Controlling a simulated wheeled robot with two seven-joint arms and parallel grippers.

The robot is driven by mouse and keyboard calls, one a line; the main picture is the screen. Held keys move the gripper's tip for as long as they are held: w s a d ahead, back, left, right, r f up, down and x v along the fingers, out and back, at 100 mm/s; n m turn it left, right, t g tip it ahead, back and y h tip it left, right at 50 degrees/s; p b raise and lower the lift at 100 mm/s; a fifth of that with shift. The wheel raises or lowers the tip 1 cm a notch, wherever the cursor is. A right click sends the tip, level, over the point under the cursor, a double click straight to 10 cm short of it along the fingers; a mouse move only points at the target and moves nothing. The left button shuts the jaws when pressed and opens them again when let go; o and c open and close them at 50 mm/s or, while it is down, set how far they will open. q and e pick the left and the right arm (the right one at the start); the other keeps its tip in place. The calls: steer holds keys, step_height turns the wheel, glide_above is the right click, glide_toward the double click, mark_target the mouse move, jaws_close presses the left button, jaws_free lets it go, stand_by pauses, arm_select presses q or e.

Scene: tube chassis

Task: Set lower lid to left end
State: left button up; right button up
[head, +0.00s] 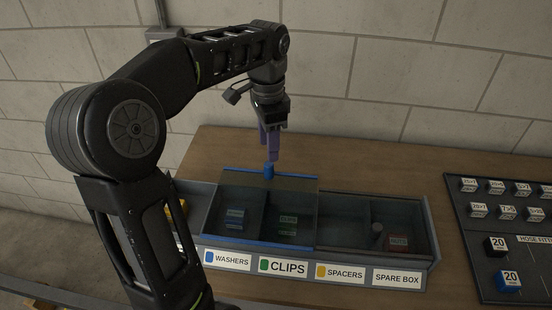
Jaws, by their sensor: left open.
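A long grey box (436,240) with compartments stands on the bench. A see-through lid with blue edges (300,177) lies over its middle-left part, with an upright blue knob (269,170) near the back. A grey knob (377,228) stands over the right part, apparently on a second see-through lid. I cannot tell clearly which lid is lower. My left gripper (271,157), with purple fingers, points down just above the blue knob. It is open and holds nothing; whether its fingertips touch the knob is unclear. My right gripper is out of view.
Blue, green and red blocks show inside the box; yellow pieces (183,208) lie at its left end, partly behind my left arm. The front labels read washers, clips, spacers and spare box. A dark panel (477,238) with labelled blocks lies at right. A block wall stands behind.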

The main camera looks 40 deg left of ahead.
mark_target(269, 166)
arm_select(q)
steer(key=shift+s, duration=0.1)
steer(key=shift+f, duration=0.2)
step_height(269, 166, down, 7)
steer(key=shift+f+p, duration=0.2)
steer(key=shift+p, duration=0.2)
steer(key=shift+c, duration=0.3)
jaws_close()
stand_by(1.0)
